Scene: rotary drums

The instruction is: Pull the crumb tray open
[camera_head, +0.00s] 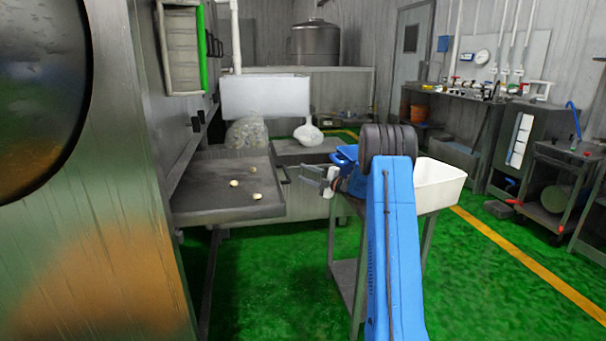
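Filled clear bags (246,133) sit beyond the tray. The large machine (100,250) fills the left. Green floor (265,275) is clear below the tray.

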